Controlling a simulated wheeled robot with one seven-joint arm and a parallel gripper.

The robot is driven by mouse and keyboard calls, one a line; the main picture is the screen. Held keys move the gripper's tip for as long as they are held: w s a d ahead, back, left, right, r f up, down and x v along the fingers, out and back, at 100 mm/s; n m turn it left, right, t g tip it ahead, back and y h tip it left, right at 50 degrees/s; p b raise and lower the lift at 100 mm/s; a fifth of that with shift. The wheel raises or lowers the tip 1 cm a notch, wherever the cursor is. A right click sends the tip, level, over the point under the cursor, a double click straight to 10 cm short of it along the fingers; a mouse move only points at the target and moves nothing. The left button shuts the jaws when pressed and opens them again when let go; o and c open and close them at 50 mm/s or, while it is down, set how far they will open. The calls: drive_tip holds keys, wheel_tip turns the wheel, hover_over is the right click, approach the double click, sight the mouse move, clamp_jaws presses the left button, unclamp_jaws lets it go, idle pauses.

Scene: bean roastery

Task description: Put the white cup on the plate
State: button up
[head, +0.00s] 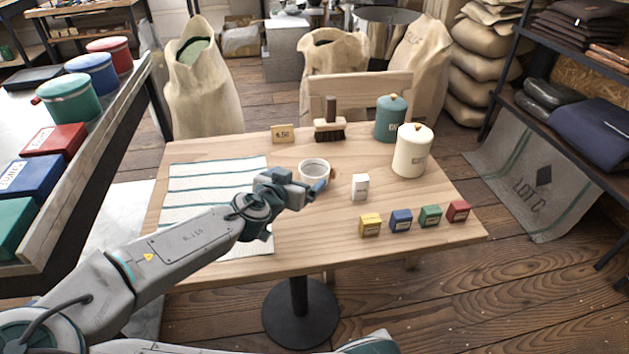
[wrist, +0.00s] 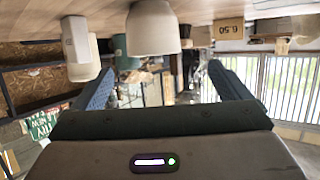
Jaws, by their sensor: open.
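The white cup (head: 314,167) stands upright on the wooden table, just beyond my gripper (head: 301,187) in the head view. My gripper is open, with blue-grey fingers spread apart and nothing between them. In the wrist view, which looks upside down, the cup (wrist: 153,28) hangs at the top centre, sideways between the two fingers (wrist: 163,84) but above their level in the picture. I cannot tell whether a finger touches it. I see no plate in either view; my arm hides part of the table and the striped cloth.
The striped cloth (head: 214,178) lies at the left. A small white box (head: 360,187) stands right of the cup, a cream canister (head: 412,152) and a teal canister (head: 390,118) behind. A brush (head: 329,130) and price card (head: 282,134) stand at the back; several coloured boxes (head: 401,220) line the front right.

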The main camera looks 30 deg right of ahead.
sight(319, 165)
drive_tip(key=shift+b+x, duration=0.3)
drive_tip(key=shift+x, duration=1.7)
drive_tip(key=x, duration=0.2)
drive_tip(key=b+x, duration=0.1)
drive_tip(key=x, duration=0.1)
drive_tip(key=shift+s+d+f, duration=0.2)
drive_tip(key=shift+s+d, duration=0.1)
drive_tip(key=shift+w+d+f, duration=0.15)
drive_tip(key=shift+w+d, duration=0.15)
drive_tip(key=c, duration=1.3)
drive_tip(key=shift+o, duration=0.2)
